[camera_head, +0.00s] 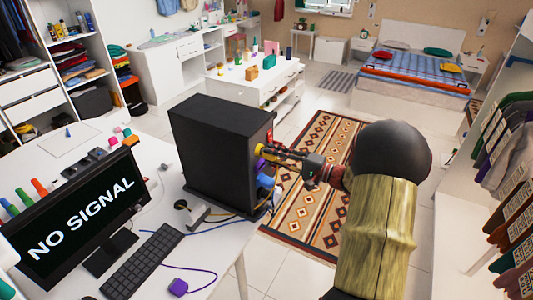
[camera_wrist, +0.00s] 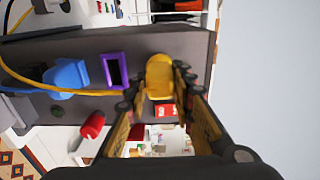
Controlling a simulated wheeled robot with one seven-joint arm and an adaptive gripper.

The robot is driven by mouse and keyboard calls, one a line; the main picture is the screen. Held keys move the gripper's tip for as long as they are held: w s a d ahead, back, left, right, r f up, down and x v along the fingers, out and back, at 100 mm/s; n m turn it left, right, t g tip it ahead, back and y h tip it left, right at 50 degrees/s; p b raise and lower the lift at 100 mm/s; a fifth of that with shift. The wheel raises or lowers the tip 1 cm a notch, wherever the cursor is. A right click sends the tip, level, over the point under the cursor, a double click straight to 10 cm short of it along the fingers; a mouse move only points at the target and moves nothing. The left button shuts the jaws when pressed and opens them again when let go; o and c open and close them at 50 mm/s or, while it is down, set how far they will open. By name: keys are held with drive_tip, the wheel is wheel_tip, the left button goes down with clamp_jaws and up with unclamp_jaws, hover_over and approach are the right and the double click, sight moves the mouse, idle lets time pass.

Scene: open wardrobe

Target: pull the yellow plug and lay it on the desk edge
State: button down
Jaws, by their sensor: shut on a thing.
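The yellow plug (camera_head: 259,149) is at the upper back of the black computer tower (camera_head: 212,150), on the side facing my arm. My gripper (camera_head: 267,152) is shut on it, reaching in from the right. In the wrist view the yellow plug (camera_wrist: 160,76) lies between my two fingertips, against the dark rear panel. I cannot tell whether it is still seated in its socket. The tower stands on the white desk (camera_head: 222,245), near its right edge. My fingers hide part of the plug.
The monitor (camera_head: 75,215) and keyboard (camera_head: 143,262) are on the desk. Cables lie by the tower's base. A patterned rug (camera_head: 310,195) lies beyond.

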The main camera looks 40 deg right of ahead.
drive_tip(key=shift+s+d+b, duration=0.3)
drive_tip(key=shift+s+b, duration=0.1)
drive_tip(key=shift+s, duration=0.25)
idle(0.8)
drive_tip(key=b+v, duration=0.1)
drive_tip(key=v, duration=0.2)
drive_tip(key=shift+s+d, duration=0.1)
drive_tip(key=shift+s, duration=0.25)
idle(0.3)
